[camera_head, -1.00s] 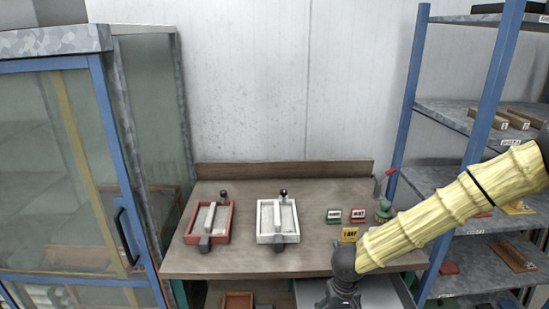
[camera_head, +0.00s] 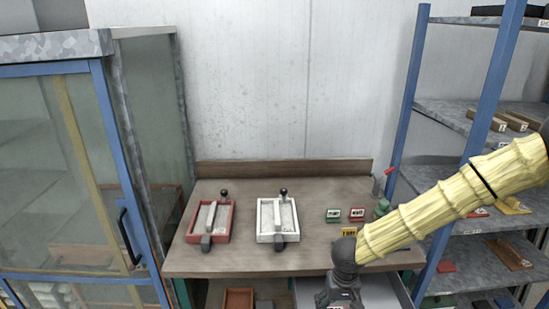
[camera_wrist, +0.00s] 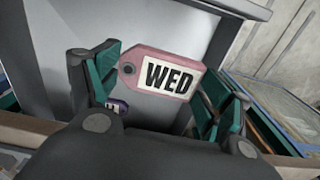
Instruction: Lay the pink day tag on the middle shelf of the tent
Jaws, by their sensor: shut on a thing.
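The pink tag (camera_wrist: 162,75) shows in the wrist view, with a hole at its left end and a white label reading WED. My gripper (camera_wrist: 168,82) is shut on it, with the teal-padded fingers at its two ends. In the head view my gripper (camera_head: 338,298) is at the table's front edge, above the open grey drawer (camera_head: 385,291); the tag is not clear there. A tall blue-framed cabinet (camera_head: 128,215) with clear panels at the left may be the tent. Its door looks shut, and its shelves are hard to make out.
A purple tag (camera_wrist: 116,107) shows partly below the pink one. The table (camera_head: 240,262) holds a red-framed tray (camera_head: 191,222), a white-framed tray (camera_head: 263,236), and green, red and yellow label blocks. A blue-posted shelf rack (camera_head: 406,95) stands at the right.

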